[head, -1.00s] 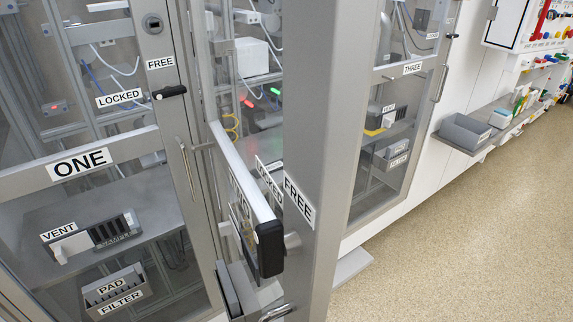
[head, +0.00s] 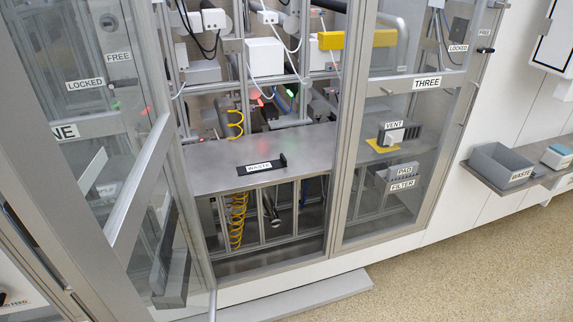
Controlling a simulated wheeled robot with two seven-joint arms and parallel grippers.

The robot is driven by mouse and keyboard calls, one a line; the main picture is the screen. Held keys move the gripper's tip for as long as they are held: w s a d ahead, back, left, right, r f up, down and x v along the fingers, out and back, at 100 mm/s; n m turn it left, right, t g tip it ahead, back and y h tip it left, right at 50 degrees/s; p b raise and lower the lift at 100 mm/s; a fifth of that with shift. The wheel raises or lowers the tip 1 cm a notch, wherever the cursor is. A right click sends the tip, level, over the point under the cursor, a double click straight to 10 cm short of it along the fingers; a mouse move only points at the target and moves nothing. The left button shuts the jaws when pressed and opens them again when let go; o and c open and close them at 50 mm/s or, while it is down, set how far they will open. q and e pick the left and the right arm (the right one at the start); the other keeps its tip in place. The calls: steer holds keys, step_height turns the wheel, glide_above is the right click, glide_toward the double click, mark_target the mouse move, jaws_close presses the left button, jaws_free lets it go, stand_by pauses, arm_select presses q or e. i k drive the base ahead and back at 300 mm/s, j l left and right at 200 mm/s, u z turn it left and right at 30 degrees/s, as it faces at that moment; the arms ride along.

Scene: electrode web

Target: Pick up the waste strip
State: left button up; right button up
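A flat black piece (head: 243,171) with a white WASTE label lies on the bare metal shelf (head: 215,172) in the open middle bay. A small black upright part stands at its right end. I cannot tell whether this is the waste strip itself or a marked slot. No other loose strip can be made out. Neither of my grippers is in the head view.
A framed glass door (head: 138,190) stands open at the left of the bay. Bay THREE (head: 400,110) is behind glass. A yellow coil (head: 238,215) hangs below the shelf. A grey WASTE bin (head: 490,165) sits on a ledge at right. The floor at right is clear.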

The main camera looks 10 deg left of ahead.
mark_target(282, 163)
steer(key=i+l, duration=0.25)
steer(key=i+l+u, duration=0.15)
steer(key=l, duration=0.3)
steer(key=i, duration=0.55)
steer(key=i+l+u, duration=0.15)
steer(key=i, duration=0.35)
steer(key=i+j, duration=0.15)
steer(key=i, duration=0.55)
